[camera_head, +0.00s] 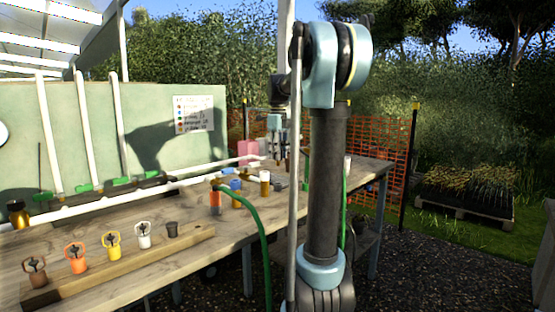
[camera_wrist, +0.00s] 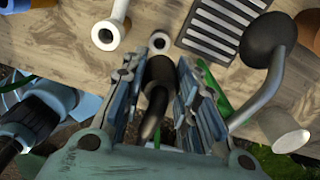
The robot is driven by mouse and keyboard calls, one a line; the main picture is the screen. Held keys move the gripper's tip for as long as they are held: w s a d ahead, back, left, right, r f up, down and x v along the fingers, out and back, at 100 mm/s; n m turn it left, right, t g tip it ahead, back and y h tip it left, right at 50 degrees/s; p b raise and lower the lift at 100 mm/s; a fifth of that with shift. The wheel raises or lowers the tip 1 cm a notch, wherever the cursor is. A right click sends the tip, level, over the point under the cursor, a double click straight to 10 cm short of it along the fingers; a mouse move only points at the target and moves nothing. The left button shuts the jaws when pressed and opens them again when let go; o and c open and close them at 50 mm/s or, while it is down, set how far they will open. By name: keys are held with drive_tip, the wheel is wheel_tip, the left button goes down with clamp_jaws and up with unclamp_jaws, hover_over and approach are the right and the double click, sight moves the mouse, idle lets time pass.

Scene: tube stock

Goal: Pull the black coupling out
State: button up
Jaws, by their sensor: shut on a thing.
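My gripper (camera_head: 280,152) is over the far part of the workbench in the head view, small and partly hard to make out. In the wrist view its two fingers (camera_wrist: 158,85) are shut on a black, rounded, elongated piece (camera_wrist: 159,72), which looks like the black coupling. A short white pipe end (camera_wrist: 159,42) shows just past it; I cannot tell whether they touch. The held piece cannot be made out in the head view.
The rack (camera_head: 130,262) also holds several coloured cups with clips. White pipes with green fittings (camera_head: 120,182) lie behind. A green hose (camera_head: 262,238) hangs over the bench's front edge. In the wrist view, a slatted grate (camera_wrist: 220,28) and a black-headed rod (camera_wrist: 269,40) lie close by.

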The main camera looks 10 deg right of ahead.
drive_tip(key=shift+r, duration=0.15)
drive_tip(key=shift+r, duration=2.35)
